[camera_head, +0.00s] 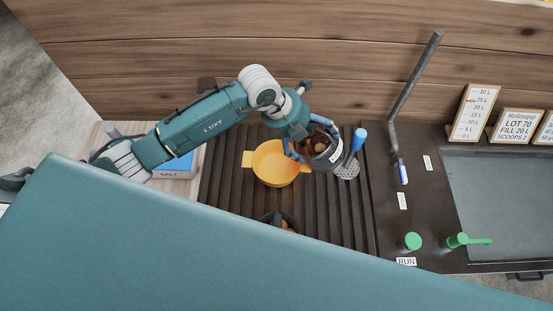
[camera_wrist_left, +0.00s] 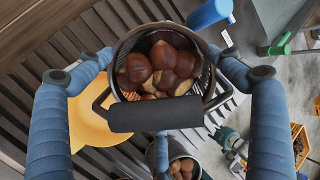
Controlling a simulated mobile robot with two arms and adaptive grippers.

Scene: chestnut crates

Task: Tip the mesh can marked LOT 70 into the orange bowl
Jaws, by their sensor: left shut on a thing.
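My left gripper (camera_head: 308,138) is shut on a dark mesh can (camera_head: 326,164), one blue finger on each side. The can holds brown chestnuts, which show through its open top in the left wrist view (camera_wrist_left: 162,70). A white label is on its side, too small to read. The can is just right of the orange bowl (camera_head: 263,165), seemingly above the rim level; I cannot tell how far it tilts. The bowl sits on the dark slatted surface, and its visible inside looks empty. It is partly hidden behind the can and fingers in the left wrist view (camera_wrist_left: 88,125). My right gripper is out of view.
Another can with chestnuts (camera_head: 283,221) stands in front of the bowl, partly hidden by my teal body. A blue-handled skimmer (camera_head: 358,139) lies right of the held can. A grey pipe (camera_head: 412,80) rises farther right. A blue SALT box (camera_head: 173,168) is left.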

